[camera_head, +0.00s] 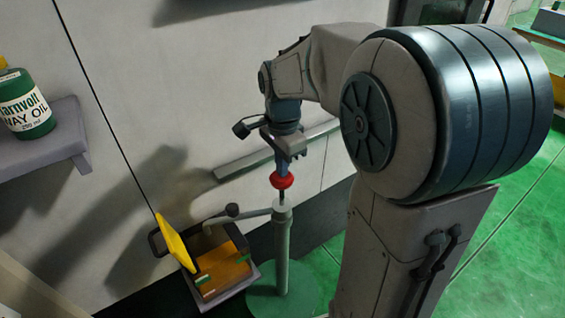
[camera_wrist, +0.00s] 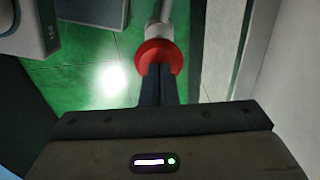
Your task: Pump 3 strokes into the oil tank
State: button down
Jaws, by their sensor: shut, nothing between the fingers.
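A grey-green hand pump (camera_head: 283,245) stands upright on a round green base, with a red knob (camera_head: 281,181) on a short thin rod at its top. Its spout arm (camera_head: 248,215) reaches left over an open oil tank (camera_head: 208,299). The tank's yellow lid (camera_head: 175,240) is tipped up, and an orange-brown surface with green marks shows inside. My gripper (camera_head: 282,171) points down with its fingertips at the top of the red knob. In the wrist view the shut fingers (camera_wrist: 160,73) overlap the red knob (camera_wrist: 158,50); firm contact is hard to tell.
A bottle of way oil (camera_head: 27,105) stands on a grey shelf (camera_head: 50,135) at the left. A pale machine wall (camera_head: 130,130) with a ledge (camera_head: 240,160) rises close behind the pump. Green floor (camera_head: 510,240) is open at the right.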

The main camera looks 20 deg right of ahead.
aim_at(283, 182)
notch_tip(283, 182, down, 5)
jog(key=b, duration=0.3)
jog(key=shift+b, duration=0.4)
jog(key=shift+s+f, duration=0.1)
jog(key=shift+s, duration=0.05)
notch_tip(283, 182, up, 14)
jog(key=p, duration=0.3)
jog(key=shift+r, duration=0.25)
dwell(0.5)
